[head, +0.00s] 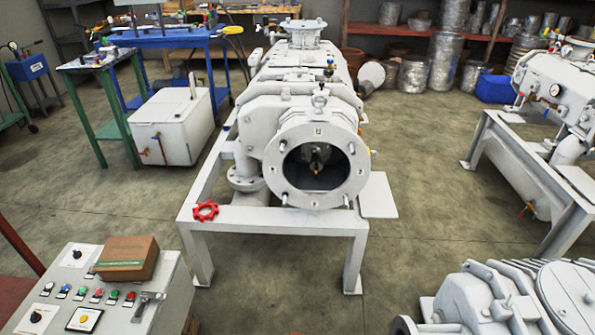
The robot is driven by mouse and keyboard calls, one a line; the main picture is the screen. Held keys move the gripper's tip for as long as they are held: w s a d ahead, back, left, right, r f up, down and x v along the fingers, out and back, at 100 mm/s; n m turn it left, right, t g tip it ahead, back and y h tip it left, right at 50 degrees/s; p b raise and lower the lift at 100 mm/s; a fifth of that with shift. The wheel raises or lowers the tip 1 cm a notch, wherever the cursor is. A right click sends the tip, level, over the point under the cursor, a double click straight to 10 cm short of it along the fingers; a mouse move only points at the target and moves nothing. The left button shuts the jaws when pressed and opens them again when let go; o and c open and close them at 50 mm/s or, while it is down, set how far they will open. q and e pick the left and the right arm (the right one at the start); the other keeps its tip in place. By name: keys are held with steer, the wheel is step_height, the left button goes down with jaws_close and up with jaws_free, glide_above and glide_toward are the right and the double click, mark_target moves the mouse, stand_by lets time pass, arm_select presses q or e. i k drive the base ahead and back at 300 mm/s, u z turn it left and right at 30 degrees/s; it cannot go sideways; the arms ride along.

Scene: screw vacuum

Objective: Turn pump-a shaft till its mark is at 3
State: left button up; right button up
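A large white pump (300,95) stands on a white steel frame (270,216) in the middle of the head view, its round flange (279,187) facing me. I take it for pump-a, but no name is legible. Small number plates sit around the flange; the top one looks like 12, the others are too small to read surely. Inside the dark opening a shaft end (316,168) shows with a small brass-coloured spot (316,178) low on it. I cannot tell whether this is the mark. Neither of my grippers is in view.
A red handwheel (205,211) lies on the frame's front left. A control panel (148,300) with a cardboard box (127,258) stands front left. Other pumps stand at the right (560,85) and lower right (500,300). Floor (420,215) is clear right of the frame.

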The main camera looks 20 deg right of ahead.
mark_target(315, 154)
steer(key=u, duration=0.45)
steer(key=k, duration=1.05)
steer(key=z, duration=0.35)
steer(key=i, duration=1.55)
steer(key=u, duration=0.3)
